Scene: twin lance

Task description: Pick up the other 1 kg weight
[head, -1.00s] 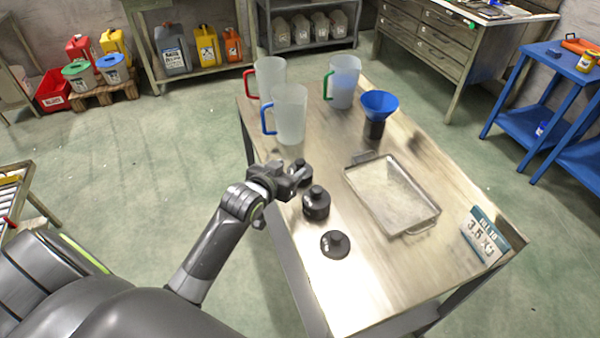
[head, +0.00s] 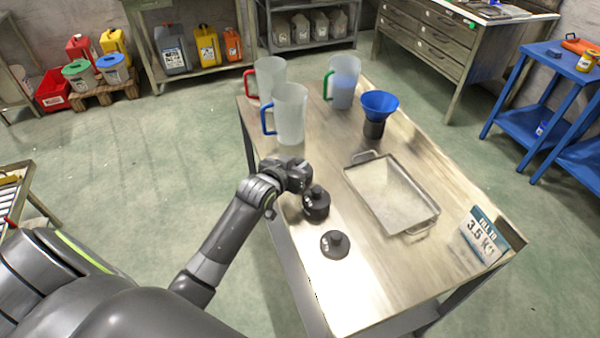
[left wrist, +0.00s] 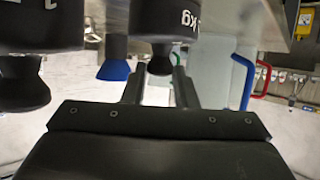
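My left gripper (head: 299,178) is at the table's left edge, over the far dark weight, which it mostly hides in the head view. In the left wrist view, upside down, that weight (left wrist: 165,22) shows part of a "kg" mark; its number is not readable. Its knob appears between the two open fingers (left wrist: 160,88), with gaps on both sides. A second dark weight (head: 316,205) stands just nearer, close beside the gripper; it appears large at left in the left wrist view (left wrist: 40,22). A third, flatter weight (head: 335,245) sits nearest. My right gripper is not seen.
A metal tray (head: 432,219) lies right of the weights. A sign reading "FILL TO 3.5 KG" (head: 484,238) stands at the right edge. Clear mugs (head: 291,115) and a blue funnel (head: 379,106) on a dark holder stand farther back.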

